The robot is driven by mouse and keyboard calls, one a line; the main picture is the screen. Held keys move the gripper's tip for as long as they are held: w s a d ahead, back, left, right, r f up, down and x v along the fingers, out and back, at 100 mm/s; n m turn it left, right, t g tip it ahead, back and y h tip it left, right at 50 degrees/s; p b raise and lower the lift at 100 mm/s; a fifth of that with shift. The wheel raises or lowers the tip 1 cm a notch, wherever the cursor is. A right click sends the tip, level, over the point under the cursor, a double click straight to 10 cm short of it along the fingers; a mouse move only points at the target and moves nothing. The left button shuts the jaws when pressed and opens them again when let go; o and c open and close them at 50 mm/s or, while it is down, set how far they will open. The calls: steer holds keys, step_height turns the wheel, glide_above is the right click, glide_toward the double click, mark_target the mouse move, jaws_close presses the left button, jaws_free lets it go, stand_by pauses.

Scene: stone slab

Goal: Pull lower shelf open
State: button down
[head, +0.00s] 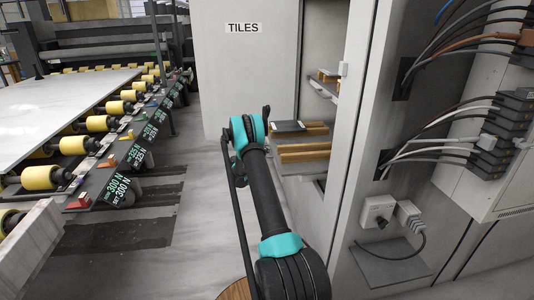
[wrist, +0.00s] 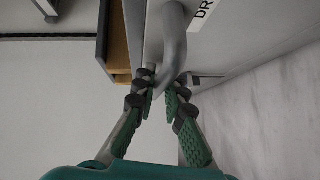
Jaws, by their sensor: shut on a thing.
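The lower shelf (head: 305,147) is a wooden-sided tray low in the open cabinet; in the head view it sticks out of the cabinet. Its wooden side (wrist: 119,45) also shows in the wrist view, behind a grey front panel. A curved grey handle (wrist: 174,32) stands out from that panel. My gripper (wrist: 163,85) has its green-padded fingers closed around the lower end of the handle. In the head view, my arm hides the handle and most of the gripper.
A tall door (head: 245,75) marked TILES stands open left of the shelves. An upper shelf (head: 326,80) sits above. At right are a cabinet with cables (head: 440,145) and a socket box (head: 377,211). A roller conveyor (head: 85,145) is at left, with clear floor (head: 195,225) between.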

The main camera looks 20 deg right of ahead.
steer(key=c, duration=1.9)
jaws_free()
steer(key=shift+o, duration=0.2)
steer(key=shift+a, duration=0.1)
steer(key=v, duration=1.2)
steer(key=shift+s+r, duration=0.1)
